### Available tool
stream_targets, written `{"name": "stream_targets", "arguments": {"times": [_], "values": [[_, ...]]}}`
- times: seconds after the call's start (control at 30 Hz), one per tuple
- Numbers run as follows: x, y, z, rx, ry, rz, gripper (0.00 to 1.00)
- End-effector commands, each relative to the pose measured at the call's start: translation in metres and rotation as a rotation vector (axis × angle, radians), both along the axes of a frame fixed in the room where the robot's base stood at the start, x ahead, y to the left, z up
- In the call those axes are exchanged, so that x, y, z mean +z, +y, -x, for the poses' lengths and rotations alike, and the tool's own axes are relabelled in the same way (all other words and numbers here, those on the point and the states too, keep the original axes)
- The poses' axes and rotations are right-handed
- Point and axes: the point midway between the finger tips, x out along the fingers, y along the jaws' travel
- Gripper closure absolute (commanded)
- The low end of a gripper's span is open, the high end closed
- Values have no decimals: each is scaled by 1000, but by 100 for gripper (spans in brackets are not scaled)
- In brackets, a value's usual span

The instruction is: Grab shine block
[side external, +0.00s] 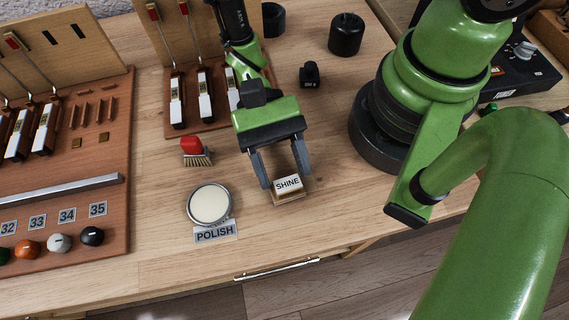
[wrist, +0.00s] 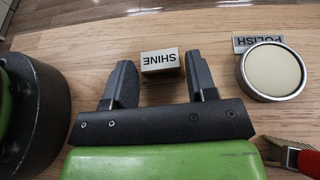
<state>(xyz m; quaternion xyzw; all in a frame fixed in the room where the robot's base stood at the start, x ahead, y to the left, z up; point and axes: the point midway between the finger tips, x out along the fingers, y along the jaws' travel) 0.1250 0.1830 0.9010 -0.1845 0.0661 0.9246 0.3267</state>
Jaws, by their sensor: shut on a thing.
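The shine block (side external: 289,188) is a small pale block with a "SHINE" label, near the front of the wooden table.
A round tin (side external: 209,204) with pale polish and a "POLISH" label (side external: 215,232) stand left of the block. A red-handled brush (side external: 195,152) lies behind the tin. Black weights (side external: 346,35) and a small black piece (side external: 309,75) stand farther back. Bare table lies right of the block.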

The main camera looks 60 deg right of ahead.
Motion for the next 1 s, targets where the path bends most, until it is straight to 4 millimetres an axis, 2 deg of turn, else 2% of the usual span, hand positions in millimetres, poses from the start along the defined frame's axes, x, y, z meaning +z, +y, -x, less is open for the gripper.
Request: {"name": "stream_targets", "arguments": {"times": [0.23, 0.6, 0.8, 1.0], "values": [[21, 0, -1, -1, -2, -1, 71], [84, 1, -1, -1, -3, -4, 71], [98, 0, 0, -1, 1, -2, 71], [100, 0, 0, -1, 1, -2, 71]]}}
